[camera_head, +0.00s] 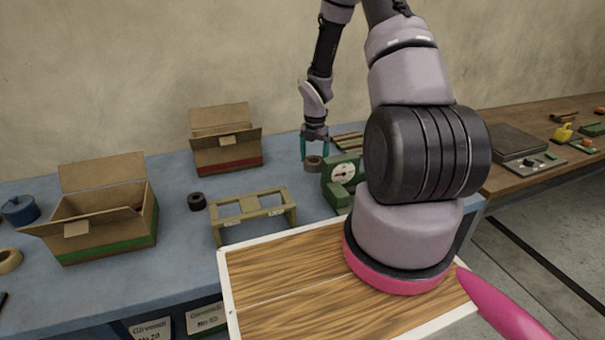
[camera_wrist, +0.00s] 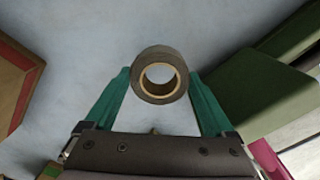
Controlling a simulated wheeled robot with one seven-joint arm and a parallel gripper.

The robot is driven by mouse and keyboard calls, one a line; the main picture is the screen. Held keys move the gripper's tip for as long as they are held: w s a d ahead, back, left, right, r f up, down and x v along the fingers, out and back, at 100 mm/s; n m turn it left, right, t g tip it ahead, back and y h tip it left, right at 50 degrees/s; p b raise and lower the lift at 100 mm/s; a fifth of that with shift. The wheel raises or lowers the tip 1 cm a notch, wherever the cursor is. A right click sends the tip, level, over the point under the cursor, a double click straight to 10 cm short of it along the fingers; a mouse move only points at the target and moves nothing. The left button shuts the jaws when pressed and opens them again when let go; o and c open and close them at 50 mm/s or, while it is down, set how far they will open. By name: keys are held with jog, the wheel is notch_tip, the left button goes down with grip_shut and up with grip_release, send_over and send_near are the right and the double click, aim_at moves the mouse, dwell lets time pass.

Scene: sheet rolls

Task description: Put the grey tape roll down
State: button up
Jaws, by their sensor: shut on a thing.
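The grey tape roll (camera_wrist: 160,60) is held between the two green fingers of my gripper (camera_wrist: 160,84) in the wrist view. Its open core faces the camera. In the head view the grey tape roll (camera_head: 313,162) shows small at the tips of my gripper (camera_head: 314,158), over the back of the blue table (camera_head: 285,172). My gripper is shut on the roll. Whether the roll touches the table cannot be told from these views.
A green scale (camera_head: 343,176) stands just right of my gripper. A red-striped cardboard box (camera_head: 228,158) is to its left. A wooden rack (camera_head: 253,212), a dark roll (camera_head: 196,201) and a green-striped box (camera_head: 105,238) stand further left. Bare blue tabletop lies between the box and rack.

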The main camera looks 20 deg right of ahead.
aim_at(314, 169)
jog(key=shift+f, duration=2.3)
jog(key=shift+f, duration=0.15)
jog(key=o, duration=1.1)
